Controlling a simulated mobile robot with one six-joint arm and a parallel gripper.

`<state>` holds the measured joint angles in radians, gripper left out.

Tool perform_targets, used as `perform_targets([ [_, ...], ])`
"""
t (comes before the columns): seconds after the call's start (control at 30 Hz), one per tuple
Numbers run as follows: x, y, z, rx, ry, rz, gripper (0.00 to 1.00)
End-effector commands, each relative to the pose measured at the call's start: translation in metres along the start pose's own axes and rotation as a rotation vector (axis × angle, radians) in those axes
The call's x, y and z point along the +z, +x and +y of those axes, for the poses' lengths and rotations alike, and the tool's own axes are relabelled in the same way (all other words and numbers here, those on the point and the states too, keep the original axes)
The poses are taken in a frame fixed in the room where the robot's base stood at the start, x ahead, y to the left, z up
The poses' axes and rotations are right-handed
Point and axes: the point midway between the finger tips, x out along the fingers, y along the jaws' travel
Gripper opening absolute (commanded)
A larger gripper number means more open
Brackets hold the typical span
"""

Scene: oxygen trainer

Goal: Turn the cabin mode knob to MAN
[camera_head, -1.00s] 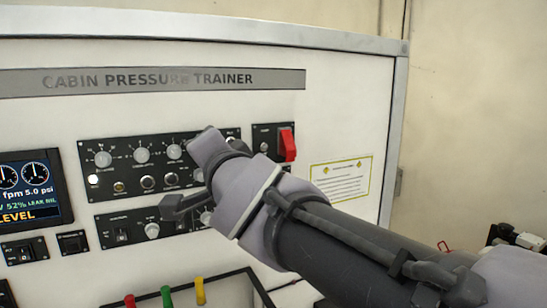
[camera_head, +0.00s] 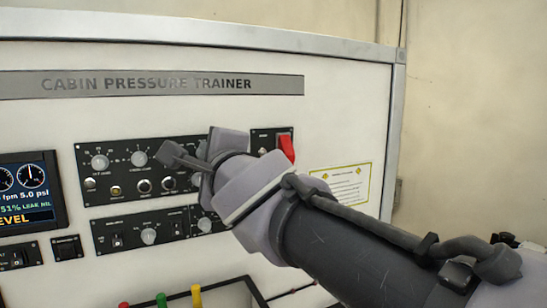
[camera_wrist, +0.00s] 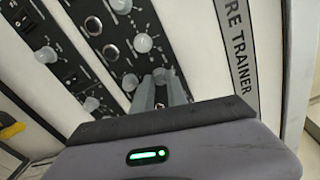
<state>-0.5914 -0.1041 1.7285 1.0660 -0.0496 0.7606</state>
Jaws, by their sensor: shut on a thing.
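In the wrist view, the two fingers of my gripper (camera_wrist: 163,84) are closed around a pale knob (camera_wrist: 160,74) in the upper row of the larger black panel. Most of that knob is hidden between the fingers, and its label and pointer cannot be read. I cannot confirm from lettering that it is the cabin mode knob. In the head view, my gripper (camera_head: 203,168) reaches the right part of the larger panel (camera_head: 118,172); its body covers the fingertips and the held knob.
Another pale knob (camera_wrist: 142,43) sits beside the fingers, with round buttons (camera_wrist: 130,82) below its row. A red switch cover (camera_head: 287,148) is close to the right of my gripper. A lower panel (camera_head: 125,223) and coloured levers (camera_head: 161,300) lie below. The display (camera_head: 28,190) is at left.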

Motion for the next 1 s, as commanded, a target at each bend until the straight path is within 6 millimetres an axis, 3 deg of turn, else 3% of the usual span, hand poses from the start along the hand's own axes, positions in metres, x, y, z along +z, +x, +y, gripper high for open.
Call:
perform_targets([
  [0.7,-0.0001,0.0,-0.0001,0.0,0.07,-0.002,0.0],
  [0.73,-0.0001,0.0,0.0,0.0,0.07,-0.002,0.2],
  [0.83,-0.0001,0.0,-0.0001,0.0,0.069,-0.002,0.4],
  [1.0,-0.0001,0.0,-0.0001,0.0,0.069,-0.002,0.4],
])
